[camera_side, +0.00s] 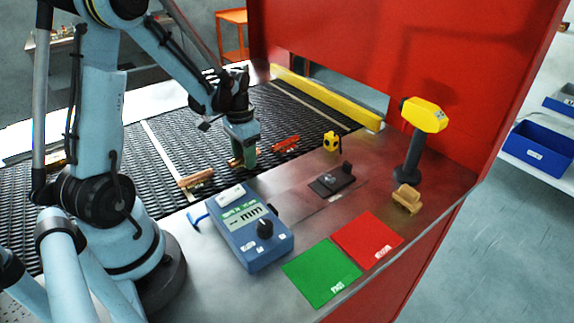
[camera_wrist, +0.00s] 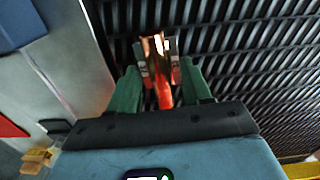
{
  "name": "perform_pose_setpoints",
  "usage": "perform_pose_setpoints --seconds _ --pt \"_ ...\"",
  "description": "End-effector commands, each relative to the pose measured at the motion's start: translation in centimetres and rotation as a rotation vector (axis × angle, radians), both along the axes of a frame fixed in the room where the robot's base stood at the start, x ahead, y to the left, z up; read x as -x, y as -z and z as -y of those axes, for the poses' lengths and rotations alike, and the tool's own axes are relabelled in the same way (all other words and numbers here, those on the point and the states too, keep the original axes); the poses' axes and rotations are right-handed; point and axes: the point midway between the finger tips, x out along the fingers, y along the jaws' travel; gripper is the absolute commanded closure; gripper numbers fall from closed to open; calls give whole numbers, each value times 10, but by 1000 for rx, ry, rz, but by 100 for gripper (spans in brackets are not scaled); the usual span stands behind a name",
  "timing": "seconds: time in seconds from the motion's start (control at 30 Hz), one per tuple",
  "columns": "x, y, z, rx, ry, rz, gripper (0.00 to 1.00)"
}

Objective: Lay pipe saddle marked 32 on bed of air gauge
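My gripper (camera_side: 245,153) is low over the mesh belt, with its green fingers pointing down at a copper-brown piece (camera_side: 235,162). In the wrist view the green fingers stand apart, with a bright copper-coloured piece (camera_wrist: 154,45) and a red part (camera_wrist: 163,95) showing between them. I cannot tell whether the fingers grip it. No 32 mark is readable. Another copper-brown piece (camera_side: 196,179) and a red piece (camera_side: 286,144) lie on the belt. A blue gauge box (camera_side: 262,253) with display and knob stands on the metal table, beside a dark plate (camera_side: 322,188) carrying a small block.
A green mat (camera_side: 320,275) and a red mat (camera_side: 366,240) lie at the front. A yellow-headed scanner (camera_side: 423,115) on a dark stand, a tan block (camera_side: 407,199) and a small yellow item (camera_side: 332,142) stand to the right. A red wall rises behind.

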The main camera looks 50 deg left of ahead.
Motion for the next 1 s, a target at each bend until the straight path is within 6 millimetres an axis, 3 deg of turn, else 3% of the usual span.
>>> perform_pose_setpoints --seconds 0.43,0.57,0.7,1.0 --pt "0 -8 0 0 0 0 89" --pt "0 -22 0 0 0 -1 89" --pt "1 -49 0 -1 -1 -3 89" --pt "3 -87 71 0 7 -3 89"
